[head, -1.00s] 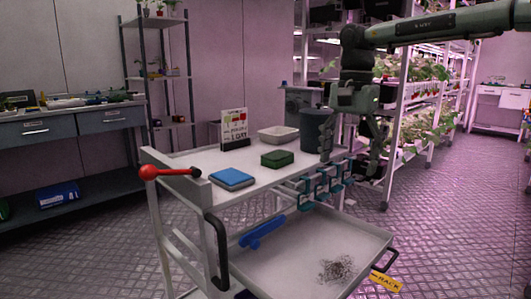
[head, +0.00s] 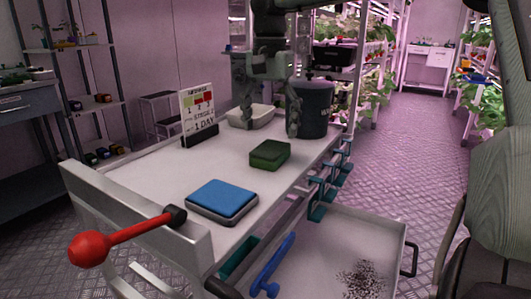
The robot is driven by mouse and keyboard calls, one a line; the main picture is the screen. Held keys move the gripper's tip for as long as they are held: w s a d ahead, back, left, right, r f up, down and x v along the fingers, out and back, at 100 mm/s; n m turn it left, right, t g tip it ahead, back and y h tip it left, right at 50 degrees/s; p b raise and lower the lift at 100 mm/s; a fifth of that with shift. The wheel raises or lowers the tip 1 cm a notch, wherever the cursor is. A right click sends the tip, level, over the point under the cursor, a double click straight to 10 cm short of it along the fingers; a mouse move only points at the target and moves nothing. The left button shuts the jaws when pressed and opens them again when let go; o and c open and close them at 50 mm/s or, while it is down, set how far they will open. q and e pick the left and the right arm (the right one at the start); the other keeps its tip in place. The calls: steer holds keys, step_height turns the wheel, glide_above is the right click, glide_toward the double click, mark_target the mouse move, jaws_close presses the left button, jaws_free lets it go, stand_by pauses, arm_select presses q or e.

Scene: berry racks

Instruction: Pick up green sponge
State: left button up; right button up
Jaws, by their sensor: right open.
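The green sponge (head: 270,154) lies flat on the white top of the cart (head: 140,185), right of the middle, near the edge with teal clips. It is a dark green block and nothing covers it. My right gripper (head: 270,122) comes down from above. It is open, with its two fingers apart, and appears empty above and beyond the sponge. Its fingers show in front of the white tray and the dark bin. My left gripper is out of view.
A blue-topped pad (head: 222,198) lies nearer on the cart. A sign (head: 198,115), a white tray (head: 251,117) and a dark bin (head: 316,112) stand at the back. A red-knobbed lever (head: 90,248) sticks out in front. A lower tray (head: 335,235) holds a blue tool (head: 272,266) and dark debris.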

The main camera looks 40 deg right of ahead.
mark_target(271, 148)
steer(key=f, duration=0.5)
steer(key=shift+d, duration=0.25)
steer(key=shift+f, duration=0.25)
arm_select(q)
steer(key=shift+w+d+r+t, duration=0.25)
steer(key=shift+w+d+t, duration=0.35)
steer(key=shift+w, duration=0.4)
arm_select(e)
steer(key=shift+w, duration=0.1)
steer(key=c, duration=0.8)
